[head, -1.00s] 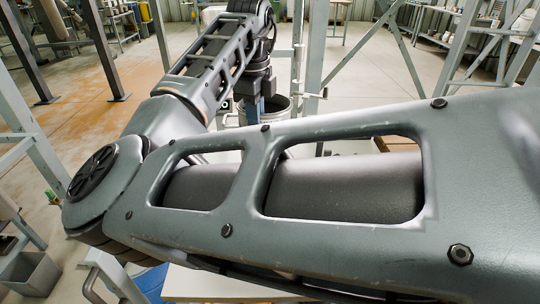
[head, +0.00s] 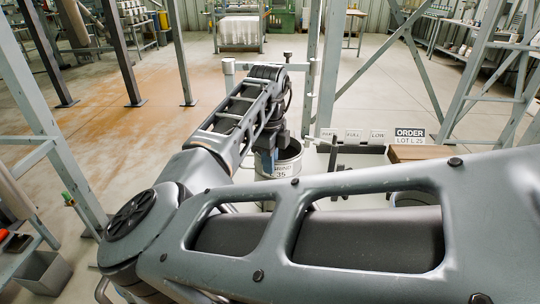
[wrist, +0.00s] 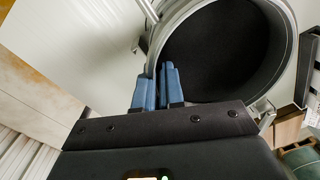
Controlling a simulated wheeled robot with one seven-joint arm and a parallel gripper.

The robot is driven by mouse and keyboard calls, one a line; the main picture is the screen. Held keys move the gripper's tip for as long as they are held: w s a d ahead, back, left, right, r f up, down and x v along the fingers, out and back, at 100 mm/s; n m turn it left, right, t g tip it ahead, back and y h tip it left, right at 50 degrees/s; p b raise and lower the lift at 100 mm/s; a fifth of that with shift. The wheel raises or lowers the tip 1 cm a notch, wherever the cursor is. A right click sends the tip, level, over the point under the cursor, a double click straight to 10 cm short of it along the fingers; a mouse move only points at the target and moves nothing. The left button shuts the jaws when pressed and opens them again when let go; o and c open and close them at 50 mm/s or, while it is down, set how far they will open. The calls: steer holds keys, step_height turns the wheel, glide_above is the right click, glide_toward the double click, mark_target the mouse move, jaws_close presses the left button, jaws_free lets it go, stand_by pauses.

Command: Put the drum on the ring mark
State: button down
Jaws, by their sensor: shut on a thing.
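The drum (head: 289,164) is a grey, open-topped cylinder with a dark inside and a white label ending in 35. It stands upright in the head view, partly hidden by my arm. My gripper (head: 268,160) points down at its left side. In the wrist view the blue fingers of my gripper (wrist: 157,88) are close together at the near rim of the drum (wrist: 283,70), shut on its wall. I cannot tell whether the drum's base touches the surface below. The ring mark does not show in either view.
A wooden block (head: 418,153) and dark rack are near. Steel frame posts (head: 325,75) rise behind. Open floor lies beyond.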

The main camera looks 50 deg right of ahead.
steer(key=c, duration=1.2)
jaws_free()
steer(key=shift+c, duration=0.2)
step_height(320, 180, up, 12)
steer(key=b, duration=0.1)
steer(key=shift+a, duration=0.25)
steer(key=shift+s, duration=0.1)
